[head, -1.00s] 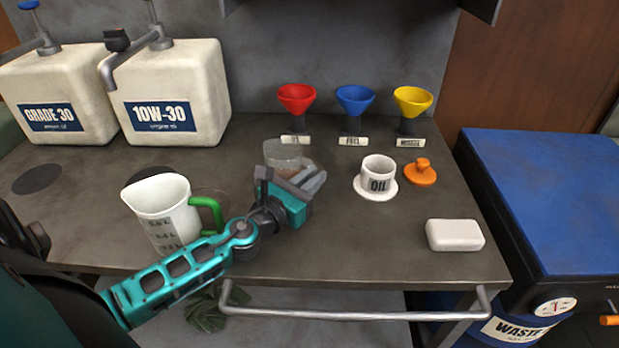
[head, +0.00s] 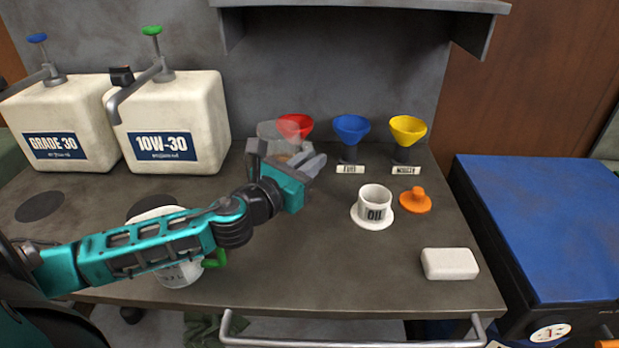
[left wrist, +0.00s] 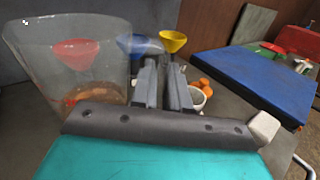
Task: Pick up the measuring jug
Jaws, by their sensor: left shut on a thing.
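The white measuring jug (head: 180,273) with dark volume marks and a green handle (head: 216,259) stands at the front left of the bench in the head view. My left forearm hides its middle. My left gripper (head: 306,165) is to the right of the jug and farther back, shut on a clear cup (head: 270,133). The cup appears raised in front of the red funnel. In the left wrist view the clear cup (left wrist: 75,55) is left of the closed fingers (left wrist: 165,85), with some brownish liquid low in it. The exact grip point is unclear. My right gripper is not in view.
Red (head: 296,124), blue (head: 351,128) and yellow (head: 407,130) funnels stand along the back. A white OIL cup (head: 374,200), orange stopper (head: 415,200) and white block (head: 449,264) are at right. Two canisters (head: 175,115) stand back left. The bench's front middle is clear.

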